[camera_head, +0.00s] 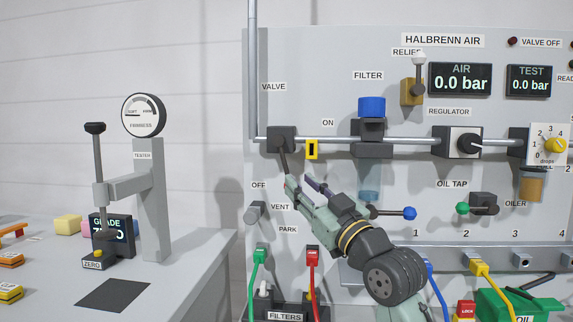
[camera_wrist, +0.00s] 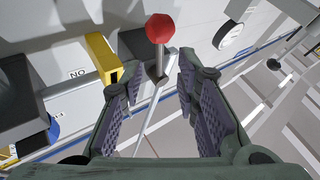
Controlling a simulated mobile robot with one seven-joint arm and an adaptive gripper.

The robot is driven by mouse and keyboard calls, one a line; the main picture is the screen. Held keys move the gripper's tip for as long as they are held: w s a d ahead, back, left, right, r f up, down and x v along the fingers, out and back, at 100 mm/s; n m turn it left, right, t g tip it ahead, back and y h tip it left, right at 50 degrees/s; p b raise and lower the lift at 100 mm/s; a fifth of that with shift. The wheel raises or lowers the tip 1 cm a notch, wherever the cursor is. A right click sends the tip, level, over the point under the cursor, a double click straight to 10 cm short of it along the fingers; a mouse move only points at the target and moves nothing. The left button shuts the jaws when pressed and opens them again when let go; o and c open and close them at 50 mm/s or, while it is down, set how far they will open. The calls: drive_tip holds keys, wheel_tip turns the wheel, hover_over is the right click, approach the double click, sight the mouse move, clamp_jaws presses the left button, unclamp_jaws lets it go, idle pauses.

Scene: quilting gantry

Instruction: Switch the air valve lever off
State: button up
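The air valve (camera_head: 281,139) is a dark block on the pipe under the VALVE label. Its dark lever (camera_head: 285,163) hangs down and slightly right, between the ON and OFF labels. The lever's red knob shows in the wrist view (camera_wrist: 161,28), but is mostly hidden by my gripper in the head view. My gripper (camera_head: 301,186) is at the lever's lower end, fingers apart. In the wrist view, the open gripper (camera_wrist: 158,82) has nothing between its pads that I can see held; the red knob appears beyond the fingertips. Contact cannot be told.
The blue-topped filter (camera_head: 371,107) and regulator (camera_head: 463,142) are farther right. A grey knob (camera_head: 255,212) sits below OFF. Green (camera_head: 259,258) and red (camera_head: 313,256) hose fittings are below. The AIR display (camera_head: 460,80) reads 0.0 bar.

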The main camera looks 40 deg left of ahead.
sight(288, 171)
drive_tip(key=p+x, duration=0.2)
drive_tip(key=x, duration=0.5)
drive_tip(key=shift+a, duration=0.15)
drive_tip(key=shift+c, duration=0.4)
clamp_jaws()
